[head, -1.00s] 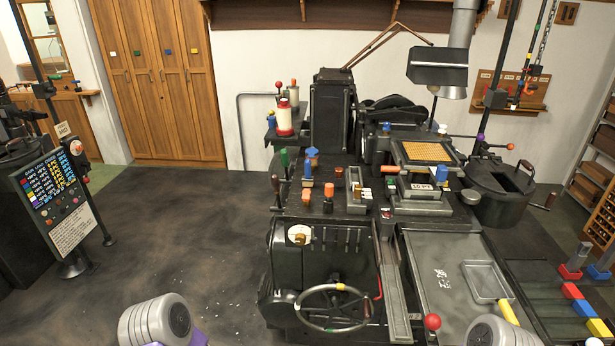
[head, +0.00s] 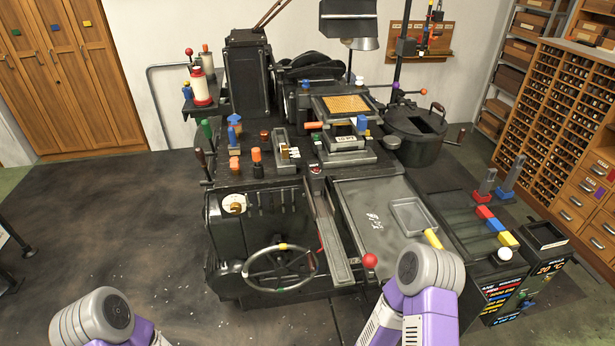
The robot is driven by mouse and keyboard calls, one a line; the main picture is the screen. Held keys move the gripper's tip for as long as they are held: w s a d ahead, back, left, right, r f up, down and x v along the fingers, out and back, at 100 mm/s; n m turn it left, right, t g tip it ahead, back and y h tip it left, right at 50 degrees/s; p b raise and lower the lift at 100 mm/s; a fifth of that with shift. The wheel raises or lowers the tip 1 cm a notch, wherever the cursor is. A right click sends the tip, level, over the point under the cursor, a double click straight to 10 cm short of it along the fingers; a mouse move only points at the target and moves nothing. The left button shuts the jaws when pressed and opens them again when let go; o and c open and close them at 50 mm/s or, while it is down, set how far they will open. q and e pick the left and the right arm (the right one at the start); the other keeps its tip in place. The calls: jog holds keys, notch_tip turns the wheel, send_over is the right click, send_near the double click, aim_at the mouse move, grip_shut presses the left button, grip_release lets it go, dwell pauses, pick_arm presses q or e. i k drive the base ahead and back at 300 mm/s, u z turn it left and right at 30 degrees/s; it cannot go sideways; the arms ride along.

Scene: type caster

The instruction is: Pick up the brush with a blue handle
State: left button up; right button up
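A blue-handled piece (head: 234,122), which looks like the brush, stands upright on the left part of the black machine's top (head: 235,185). Its lower part is a brownish block, too small to make out clearly. Another small blue piece (head: 361,123) sits by the metal block at the right of the machine top, and I cannot tell what it is. Only upper links of my two arms show at the bottom edge, well short of the blue-handled piece. Neither gripper is in view.
Orange-topped pieces (head: 257,157) stand just in front of the blue-handled piece. A green-handled tool (head: 206,129) is to its left. A handwheel (head: 279,268) and a red-knobbed lever (head: 370,261) stick out at the machine's front. The floor at left (head: 110,230) is clear.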

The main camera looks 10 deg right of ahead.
aim_at(233, 148)
jog(key=u, duration=0.5)
jog(key=k, duration=1.15)
jog(key=u, duration=1)
jog(key=i, duration=1.2)
jog(key=z, duration=0.4)
jog(key=i, duration=1.55)
jog(key=z, duration=1.25)
